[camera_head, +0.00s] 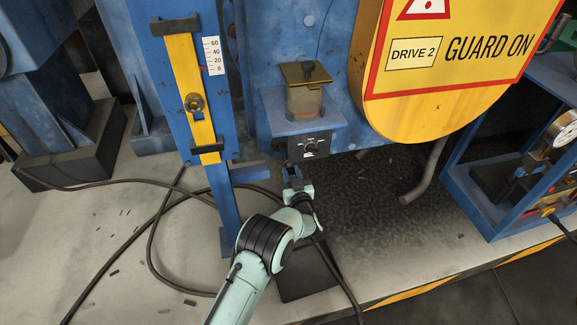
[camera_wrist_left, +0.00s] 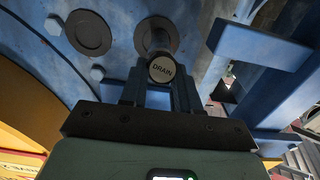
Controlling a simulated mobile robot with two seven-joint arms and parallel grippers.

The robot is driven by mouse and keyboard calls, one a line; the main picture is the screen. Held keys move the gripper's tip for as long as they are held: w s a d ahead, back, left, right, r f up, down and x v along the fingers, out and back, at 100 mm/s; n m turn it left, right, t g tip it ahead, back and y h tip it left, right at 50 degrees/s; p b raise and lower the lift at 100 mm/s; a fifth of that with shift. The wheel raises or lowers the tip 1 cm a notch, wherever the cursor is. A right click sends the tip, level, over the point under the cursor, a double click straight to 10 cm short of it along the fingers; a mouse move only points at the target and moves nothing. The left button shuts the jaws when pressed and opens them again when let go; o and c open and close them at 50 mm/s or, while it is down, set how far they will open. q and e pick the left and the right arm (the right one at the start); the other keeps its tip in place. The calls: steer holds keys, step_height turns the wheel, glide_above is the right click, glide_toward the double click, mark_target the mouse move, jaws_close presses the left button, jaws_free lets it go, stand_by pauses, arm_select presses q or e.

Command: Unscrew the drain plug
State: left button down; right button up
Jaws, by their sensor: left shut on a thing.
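The drain plug (camera_wrist_left: 162,69) is a dark cylinder with "DRAIN" on its round end face, seen in the left wrist view. It sticks out of a round dark flange (camera_wrist_left: 150,32) on the blue housing. My left gripper (camera_head: 292,171) is below the small control panel in the head view. In the left wrist view its two fingers stand on either side of the plug, shut on it. The plug is not clearly visible in the head view, where the gripper and panel edge cover that spot. My right gripper is not in view.
A blue post (camera_head: 223,200) stands close left. Black cables (camera_head: 152,245) cross the floor. A yellow guard (camera_head: 430,95) hangs to the right.

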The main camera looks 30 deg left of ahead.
mark_target(292, 174)
arm_select(q)
steer(key=shift+p+v, duration=0.75)
steer(key=shift+v, duration=0.8)
steer(key=shift+d, duration=0.1)
